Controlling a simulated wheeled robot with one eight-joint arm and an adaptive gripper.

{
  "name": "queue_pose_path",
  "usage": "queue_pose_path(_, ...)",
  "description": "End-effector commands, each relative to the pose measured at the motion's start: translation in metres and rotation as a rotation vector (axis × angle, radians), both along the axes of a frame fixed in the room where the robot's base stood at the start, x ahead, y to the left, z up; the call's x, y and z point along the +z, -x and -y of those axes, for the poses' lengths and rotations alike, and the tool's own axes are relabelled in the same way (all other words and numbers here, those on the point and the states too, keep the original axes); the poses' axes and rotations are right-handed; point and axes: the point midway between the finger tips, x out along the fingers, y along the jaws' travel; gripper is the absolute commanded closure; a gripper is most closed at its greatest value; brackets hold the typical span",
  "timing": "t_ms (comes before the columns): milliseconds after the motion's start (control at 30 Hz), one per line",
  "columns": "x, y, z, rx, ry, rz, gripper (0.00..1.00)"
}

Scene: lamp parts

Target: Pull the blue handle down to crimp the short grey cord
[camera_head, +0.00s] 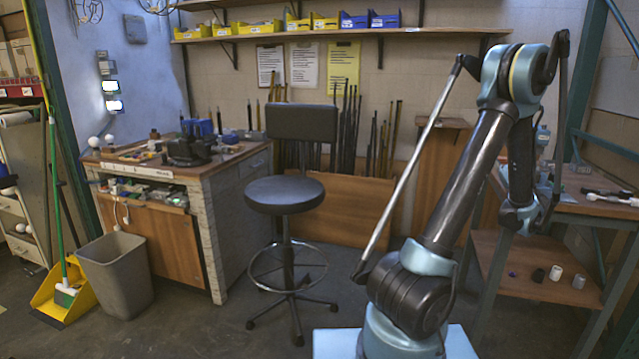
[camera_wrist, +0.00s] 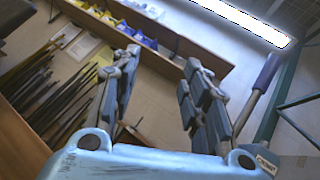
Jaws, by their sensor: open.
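In the wrist view, my gripper (camera_wrist: 161,64) is open, with nothing between its two grey fingers. A dark blue-purple handle (camera_wrist: 267,72) on a grey shaft stands beyond and to the right of the right finger, apart from it. Its lower end is partly hidden behind the finger. In the head view, my raised arm covers part of the right workbench (camera_head: 590,207), and I cannot make out the handle or my fingertips there. I cannot make out the short grey cord in either view.
Small dark and white parts (camera_head: 610,196) lie on the right workbench, and a few small cylinders (camera_head: 556,272) stand on its lower shelf. A black stool (camera_head: 285,194) stands mid-room. A cluttered wooden bench (camera_head: 190,172) and a grey bin (camera_head: 117,275) are at left.

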Motion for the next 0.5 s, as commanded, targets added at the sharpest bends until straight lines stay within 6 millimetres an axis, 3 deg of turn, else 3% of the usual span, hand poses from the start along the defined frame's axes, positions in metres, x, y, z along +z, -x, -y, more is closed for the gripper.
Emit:
queue_pose_path(33, 0.004, -0.012, -0.024, 0.015, 0.037, -0.036, 0.58)
queue_pose_path(200, 0.008, -0.043, -0.095, 0.054, 0.178, -0.153, 0.58)
queue_pose_path(500, -0.002, -0.062, -0.219, 0.135, 0.459, -0.326, 0.58)
